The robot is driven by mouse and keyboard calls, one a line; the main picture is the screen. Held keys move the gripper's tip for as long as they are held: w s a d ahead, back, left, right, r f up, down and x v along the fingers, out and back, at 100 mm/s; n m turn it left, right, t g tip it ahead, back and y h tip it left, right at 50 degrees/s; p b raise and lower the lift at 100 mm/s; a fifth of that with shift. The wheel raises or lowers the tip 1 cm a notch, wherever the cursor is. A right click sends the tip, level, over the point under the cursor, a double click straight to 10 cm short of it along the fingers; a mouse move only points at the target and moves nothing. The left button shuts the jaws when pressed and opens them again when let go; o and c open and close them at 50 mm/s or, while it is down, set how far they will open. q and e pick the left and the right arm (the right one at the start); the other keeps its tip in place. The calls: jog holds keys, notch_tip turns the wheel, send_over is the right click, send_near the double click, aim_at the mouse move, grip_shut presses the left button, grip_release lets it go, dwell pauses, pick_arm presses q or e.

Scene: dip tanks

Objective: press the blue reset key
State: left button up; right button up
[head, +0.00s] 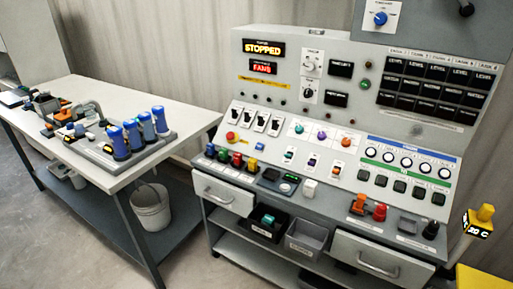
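The grey control console (225,178) stands right of the middle in the head view. I cannot read a reset label at this size, so I cannot tell which blue part is the reset key. Blue candidates are a blue-topped piece (211,150) at the left end of the front ledge, a small blue piece (260,146) below the switches, and a blue-violet round button (321,135) on the sloped panel. A blue knob (380,18) is on the upper box. Neither of my grippers is in view.
Displays read STOPPED (264,48) and FANS (263,68). Orange and red pieces (379,212) stand on the ledge, above drawers (222,192) and open bins (306,238). A side table (75,90) holds blue cylinders (120,143). A yellow-topped post (482,219) stands right.

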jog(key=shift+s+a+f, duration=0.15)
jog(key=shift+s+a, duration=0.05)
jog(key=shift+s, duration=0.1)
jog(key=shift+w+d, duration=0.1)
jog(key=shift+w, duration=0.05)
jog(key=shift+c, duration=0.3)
